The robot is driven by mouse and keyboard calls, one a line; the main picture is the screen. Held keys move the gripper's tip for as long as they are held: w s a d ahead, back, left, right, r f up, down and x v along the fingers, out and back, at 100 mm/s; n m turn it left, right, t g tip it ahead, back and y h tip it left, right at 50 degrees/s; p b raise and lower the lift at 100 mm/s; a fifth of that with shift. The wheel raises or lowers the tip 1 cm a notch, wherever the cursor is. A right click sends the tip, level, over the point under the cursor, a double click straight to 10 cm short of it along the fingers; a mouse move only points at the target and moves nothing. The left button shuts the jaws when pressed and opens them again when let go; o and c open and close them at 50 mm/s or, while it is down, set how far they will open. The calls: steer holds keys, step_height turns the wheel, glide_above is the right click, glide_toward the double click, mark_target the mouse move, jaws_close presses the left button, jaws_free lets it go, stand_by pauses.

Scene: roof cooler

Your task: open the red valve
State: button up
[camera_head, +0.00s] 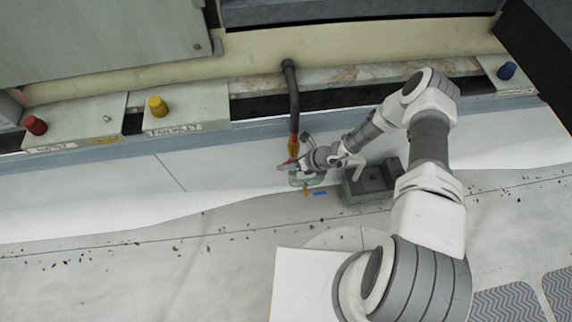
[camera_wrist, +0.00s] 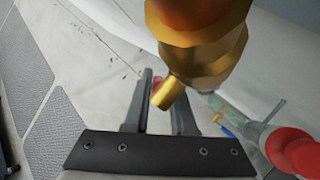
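A dark hose (camera_head: 293,95) hangs from the cooler wall and ends in a brass fitting (camera_head: 293,147). Small red parts (camera_head: 291,161) show just below it, beside my gripper (camera_head: 305,163). In the wrist view the brass fitting (camera_wrist: 205,45) is large and close, its short stub in front of the finger gap. A red rounded handle (camera_wrist: 292,150) is at lower right on a pale green pipe piece (camera_wrist: 235,118). My gripper (camera_wrist: 160,105) has its two grey fingers apart. A small red bit (camera_wrist: 157,84) shows between them, partly hidden. Which red part is the valve handle is unclear.
A grey block (camera_head: 370,182) stands on the floor right of the gripper. A small blue part (camera_head: 319,193) lies below the pipe piece. Red (camera_head: 35,125), yellow (camera_head: 158,106) and blue (camera_head: 507,70) knobs sit along the wall ledge. The floor at left is open, with scattered debris.

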steer(key=o, duration=0.3)
